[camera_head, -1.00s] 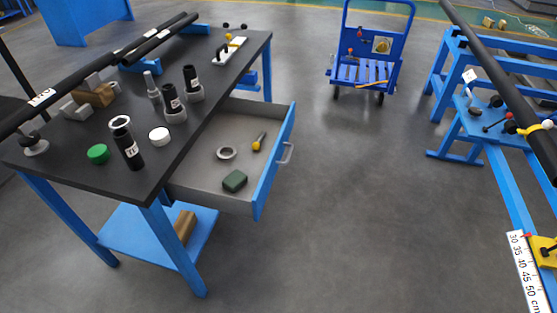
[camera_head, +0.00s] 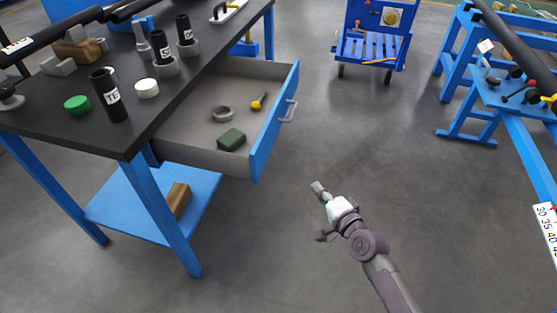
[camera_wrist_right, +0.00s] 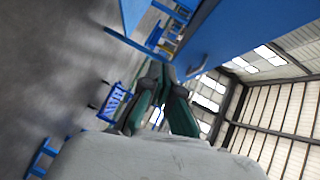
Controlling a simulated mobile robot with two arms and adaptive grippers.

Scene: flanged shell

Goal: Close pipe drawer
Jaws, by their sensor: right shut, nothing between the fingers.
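The drawer (camera_head: 272,124) with a blue front and grey inside stands pulled out from the right side of the black-topped table (camera_head: 60,134). Its grey handle (camera_head: 288,111) is on the outer face. A grey ring (camera_head: 222,114), a yellow-tipped tool (camera_head: 258,101) and a dark green block (camera_head: 231,139) lie in it. My right gripper (camera_head: 318,188) is shut and empty, below and right of the drawer front, apart from it. In the right wrist view its fingers (camera_wrist_right: 162,85) show with a blue panel (camera_wrist_right: 235,35) beyond. My left gripper is not in view.
Black cylinders, a green cap (camera_head: 77,105) and a white cap (camera_head: 146,88) stand on the tabletop. A blue cart (camera_head: 370,45) is at the back, and a blue rack (camera_head: 520,115) at the right. The floor between them is clear.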

